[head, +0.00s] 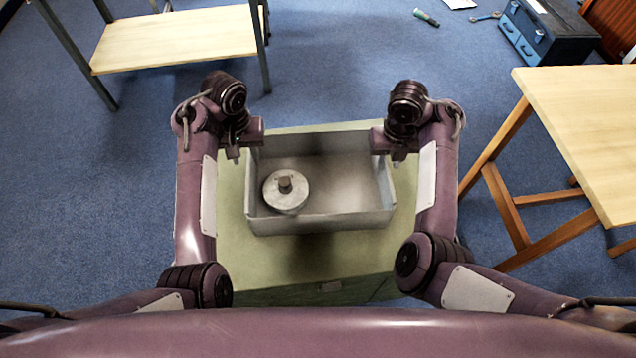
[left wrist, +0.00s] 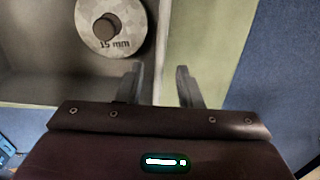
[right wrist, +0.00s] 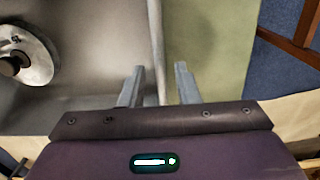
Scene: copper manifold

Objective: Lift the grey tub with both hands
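The grey tub (head: 325,222) is an open rectangular box on a green-topped stand. A round grey disc with a dark central knob (head: 286,191) lies inside it at the left; it reads "15 mm" in the left wrist view (left wrist: 125,40). My left gripper (head: 234,154) is at the tub's left wall, its fingers apart, one on each side of the wall (left wrist: 163,45). My right gripper (head: 395,156) is at the right wall, fingers also apart, with the wall (right wrist: 154,45) between them. Gaps show between fingers and wall in both wrist views.
The green stand top (head: 290,265) shows around the tub. A wooden table (head: 590,120) stands at the right, and another (head: 175,40) at the back left. A dark blue toolbox (head: 545,35) is on the blue floor at the back right.

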